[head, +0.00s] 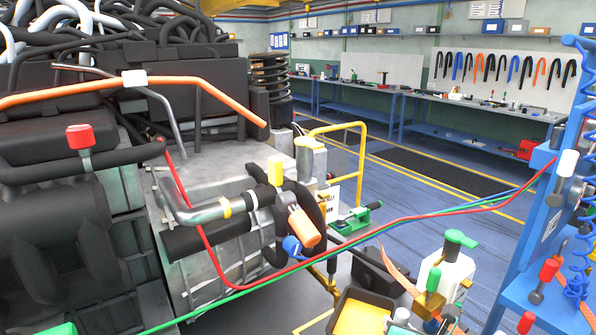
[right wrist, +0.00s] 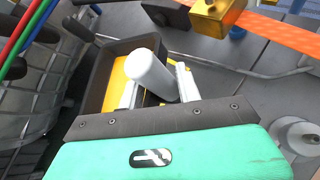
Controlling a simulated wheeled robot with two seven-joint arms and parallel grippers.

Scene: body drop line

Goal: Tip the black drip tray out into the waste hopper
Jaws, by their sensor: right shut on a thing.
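The black drip tray (head: 343,318) is at the bottom centre of the head view, with a yellow inside; its near part is cut off. It also shows in the right wrist view (right wrist: 97,85). A white cylinder (right wrist: 150,76), apparently the tray's grip, stands at its edge. My right gripper (right wrist: 157,88) is shut around that cylinder; the fingers partly hide the tray's yellow inside. In the head view only a green corner, apparently part of my left gripper (head: 50,329), shows at bottom left; its fingers are hidden. I cannot make out a waste hopper.
A large engine (head: 200,190) fills the left. A white container with a green cap (head: 449,268), a gold block (right wrist: 218,17) and an orange strap (right wrist: 285,37) are close right. A blue frame (head: 530,240) stands right.

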